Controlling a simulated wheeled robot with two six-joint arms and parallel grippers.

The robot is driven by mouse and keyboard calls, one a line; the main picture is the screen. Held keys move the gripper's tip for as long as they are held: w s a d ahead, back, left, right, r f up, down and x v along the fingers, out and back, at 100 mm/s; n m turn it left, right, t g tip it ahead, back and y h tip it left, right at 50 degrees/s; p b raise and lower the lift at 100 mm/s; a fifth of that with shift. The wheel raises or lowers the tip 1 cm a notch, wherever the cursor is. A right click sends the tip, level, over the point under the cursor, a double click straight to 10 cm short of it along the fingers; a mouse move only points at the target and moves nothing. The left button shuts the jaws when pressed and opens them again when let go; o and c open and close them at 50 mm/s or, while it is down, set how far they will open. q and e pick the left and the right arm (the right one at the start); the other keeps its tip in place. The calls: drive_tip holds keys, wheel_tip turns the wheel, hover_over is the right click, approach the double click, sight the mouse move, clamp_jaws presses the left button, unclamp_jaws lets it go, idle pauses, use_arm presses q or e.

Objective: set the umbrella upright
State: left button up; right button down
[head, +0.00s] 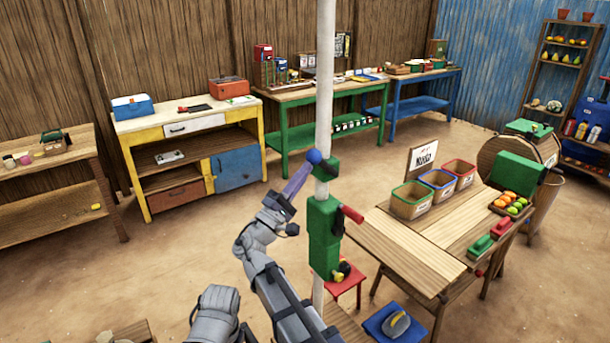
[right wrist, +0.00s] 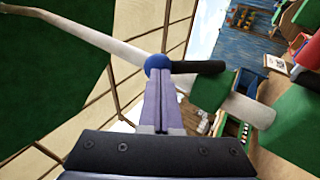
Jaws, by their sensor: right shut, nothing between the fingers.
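The umbrella's white pole (head: 325,75) stands close to vertical in the head view and runs out of the top. It carries a green collar (head: 326,169) and, lower, a green block (head: 323,235) with a red handle (head: 351,214). A blue ball (head: 314,156) sits beside the collar; it also shows in the right wrist view (right wrist: 157,64), with a black bar beside it. My right gripper (head: 307,166) is shut and empty, its fingertips at the ball; contact is unclear. A large dark green surface (right wrist: 45,75) in the wrist view may be the canopy. My left gripper is not in view.
A wooden stall table (head: 405,250) with several coloured bins (head: 411,201) stands right of the pole. A red stool (head: 345,280) and a blue mat (head: 378,322) are near its foot. Workbenches line the back wall. Sandy floor (head: 150,255) on the left is open.

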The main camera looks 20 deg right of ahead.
sight(318, 151)
drive_tip(key=shift+a, duration=0.1)
drive_tip(key=shift+r, duration=0.1)
drive_tip(key=r+p, duration=0.1)
drive_tip(key=p, duration=0.1)
drive_tip(key=d+r+g+y+p, duration=0.1)
drive_tip(key=p, duration=0.2)
drive_tip(key=r+y+p, duration=0.1)
drive_tip(key=r+p, duration=0.1)
drive_tip(key=p, duration=0.1)
drive_tip(key=shift+w+d+m+g, duration=0.2)
drive_tip(key=shift+w+m+g, duration=0.05)
drive_tip(key=shift+m+g, duration=0.15)
drive_tip(key=d+r+g+y+p, duration=0.1)
drive_tip(key=p, duration=0.4)
drive_tip(key=w+d+r+m+g+y+p, duration=0.1)
drive_tip(key=d+y+p, duration=0.1)
drive_tip(key=p, duration=0.3)
drive_tip(key=shift+r+p, duration=0.3)
drive_tip(key=shift+p, duration=0.1)
drive_tip(key=shift+w+d+g+y+p, duration=0.2)
drive_tip(key=shift+d+g+y+p, duration=0.1)
drive_tip(key=shift+d+p, duration=0.2)
drive_tip(key=shift+w+d, duration=0.15)
drive_tip(key=shift+d, duration=0.25)
drive_tip(key=shift+r, duration=0.1)
